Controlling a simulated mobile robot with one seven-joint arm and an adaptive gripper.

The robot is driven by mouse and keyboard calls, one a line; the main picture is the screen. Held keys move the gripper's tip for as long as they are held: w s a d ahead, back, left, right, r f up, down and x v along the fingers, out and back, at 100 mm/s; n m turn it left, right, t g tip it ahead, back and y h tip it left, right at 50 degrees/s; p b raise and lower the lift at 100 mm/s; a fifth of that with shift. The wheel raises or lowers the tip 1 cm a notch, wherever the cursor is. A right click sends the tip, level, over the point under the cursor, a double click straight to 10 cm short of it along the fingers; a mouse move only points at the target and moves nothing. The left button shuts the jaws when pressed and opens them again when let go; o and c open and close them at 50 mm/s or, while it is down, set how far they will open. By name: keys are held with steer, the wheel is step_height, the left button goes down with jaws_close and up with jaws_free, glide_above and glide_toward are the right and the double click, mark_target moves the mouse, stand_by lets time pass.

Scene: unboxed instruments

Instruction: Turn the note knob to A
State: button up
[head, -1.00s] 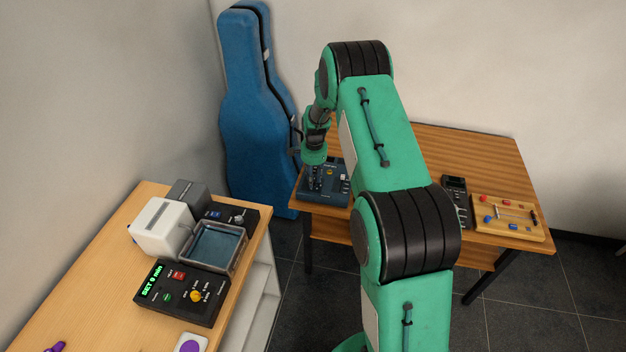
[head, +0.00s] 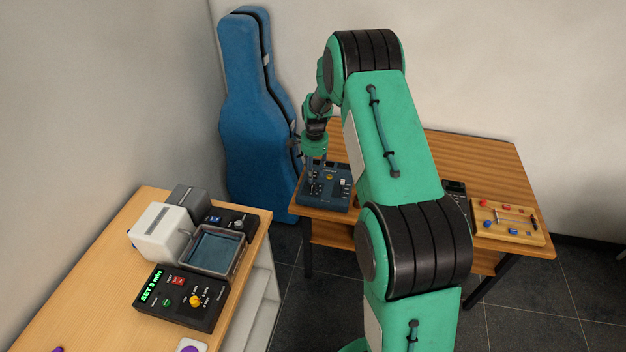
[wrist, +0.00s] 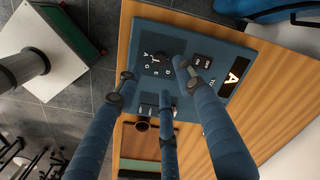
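The blue tuner box (head: 338,194) sits on the near left corner of the striped wooden table. In the wrist view, its blue panel (wrist: 185,42) carries a dark round note knob (wrist: 160,63) ringed by white letters, including A, G and D. The knob's exact pointing is too small to tell. The tips look to be above the panel around the knob. My gripper (head: 316,165) hangs over the box in the head view.
A blue instrument case (head: 252,130) stands upright behind, close left of my gripper. A black device (head: 455,190) and a wooden board with coloured parts (head: 508,222) are on the table's right.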

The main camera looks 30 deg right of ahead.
steer(key=shift+s+r, duration=0.1)
steer(key=shift+r, duration=2.45)
steer(key=s+a+r+n+t, duration=0.1)
steer(key=s+a+r+n, duration=0.1)
steer(key=s+a+r, duration=0.5)
steer(key=s+a+r+n+t+b, duration=0.1)
steer(key=s+a+r+n, duration=0.2)
steer(key=r, duration=0.7)
steer(key=s+a+r+n, duration=0.2)
steer(key=s+a+r, duration=0.3)
steer(key=r, duration=0.4)
steer(key=s+a+r+n+t+b, duration=0.1)
steer(key=s+a+r+n, duration=0.2)
steer(key=s, duration=0.4)
steer(key=s+a+r+n+t, duration=0.1)
steer(key=s+a+r, duration=0.2)
steer(key=s+a, duration=0.35)
steer(key=s+a+n, duration=0.2)
steer(key=s, duration=0.5)
steer(key=s+a+f+n+t, duration=0.1)
steer(key=s+n, duration=0.1)
steer(key=s, duration=0.6)
steer(key=shift+a+n+b, duration=0.35)
steer(key=shift+n, duration=0.05)
steer(key=shift+f, duration=0.1)
